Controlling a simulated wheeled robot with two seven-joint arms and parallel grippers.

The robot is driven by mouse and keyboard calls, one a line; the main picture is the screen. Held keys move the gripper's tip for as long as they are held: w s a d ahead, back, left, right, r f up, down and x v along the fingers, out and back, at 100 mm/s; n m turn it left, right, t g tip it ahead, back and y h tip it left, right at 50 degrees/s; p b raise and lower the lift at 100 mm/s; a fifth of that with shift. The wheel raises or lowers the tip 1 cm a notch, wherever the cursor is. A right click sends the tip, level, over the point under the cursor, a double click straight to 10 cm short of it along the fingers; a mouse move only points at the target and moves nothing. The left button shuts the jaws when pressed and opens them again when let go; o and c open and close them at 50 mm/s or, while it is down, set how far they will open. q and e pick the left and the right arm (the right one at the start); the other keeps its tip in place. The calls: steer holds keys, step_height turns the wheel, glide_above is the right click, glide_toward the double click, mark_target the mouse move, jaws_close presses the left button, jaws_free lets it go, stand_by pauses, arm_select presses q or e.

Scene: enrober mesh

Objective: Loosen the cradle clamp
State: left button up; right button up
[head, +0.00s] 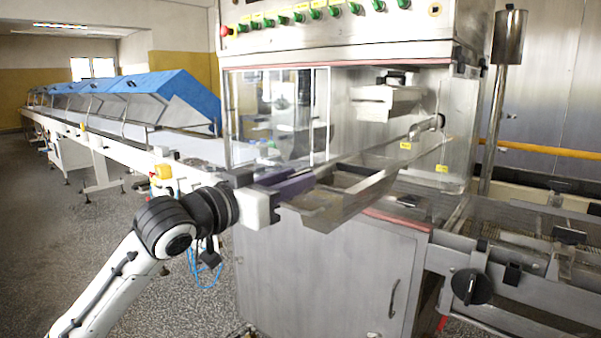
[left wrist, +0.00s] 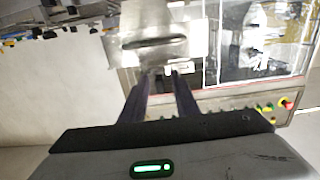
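In the head view a black round knob (head: 471,287) sits on the side of the metal conveyor frame at the lower right. It may be the cradle clamp, but I cannot tell for certain. My left gripper (head: 308,181) is far to its left, at the metal trough of the enrober. Its purple fingers are apart, with a gap between them in the left wrist view (left wrist: 162,76). A metal plate with a slot (left wrist: 155,42) lies beyond the fingertips; I cannot tell whether they touch it. My right gripper is not in view.
The steel trough (head: 345,205) juts from the enrober opening. The steel cabinet (head: 325,275) stands below it. The mesh conveyor frame (head: 520,295) extends at the right. A long conveyor with blue covers (head: 160,90) runs back at the left. Speckled floor is open at the lower left.

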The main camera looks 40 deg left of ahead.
arm_select(q)
steer(key=shift+w+d, duration=0.1)
steer(key=shift+w, duration=1.1)
jaws_close()
